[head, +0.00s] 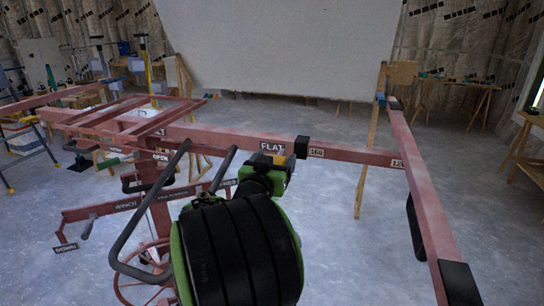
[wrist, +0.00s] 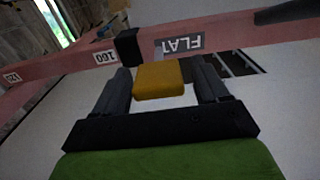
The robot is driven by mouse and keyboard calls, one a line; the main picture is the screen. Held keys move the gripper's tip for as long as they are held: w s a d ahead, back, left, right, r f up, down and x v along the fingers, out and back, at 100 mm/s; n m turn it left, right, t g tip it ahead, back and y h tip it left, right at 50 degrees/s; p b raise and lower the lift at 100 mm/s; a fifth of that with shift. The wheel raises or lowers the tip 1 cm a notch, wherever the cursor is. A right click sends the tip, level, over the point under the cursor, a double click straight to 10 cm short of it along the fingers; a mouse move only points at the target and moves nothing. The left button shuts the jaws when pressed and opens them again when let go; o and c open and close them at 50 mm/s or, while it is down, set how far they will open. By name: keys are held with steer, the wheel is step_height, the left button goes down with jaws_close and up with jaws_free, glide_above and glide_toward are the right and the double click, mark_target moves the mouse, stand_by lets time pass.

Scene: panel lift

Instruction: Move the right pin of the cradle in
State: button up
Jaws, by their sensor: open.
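The red cradle of the panel lift spans the head view. Its crossbar (head: 345,154) carries labels FLAT (head: 272,147), 160 (head: 316,152) and 120 (head: 397,163). A black block (head: 302,147) sits on the bar between FLAT and 160; it also shows in the wrist view (wrist: 129,46). I cannot tell surely which part is the right pin. My gripper (head: 278,160) is just in front of the bar, below FLAT. In the wrist view my gripper (wrist: 162,88) is open, its dark fingers either side of a yellow block (wrist: 160,80), with gaps visible. My arm hides part of the lift.
The right red rail (head: 425,185) with black pads runs toward me from the bar's right end. The lift's handle (head: 140,215), winch arm (head: 110,208) and wheel (head: 145,280) stand left of my arm. A large pale panel (head: 280,45) is behind. Floor at right is open.

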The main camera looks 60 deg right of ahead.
steer(key=shift+a, duration=0.1)
jaws_close()
steer(key=shift+w+d, duration=0.2)
steer(key=shift+d, duration=1.55)
jaws_free()
steer(key=b, duration=0.5)
glide_toward(278, 156)
steer(key=a, duration=0.4)
steer(key=shift+s+a+f, duration=0.1)
steer(key=shift+s+a, duration=0.15)
steer(key=shift+a, duration=0.1)
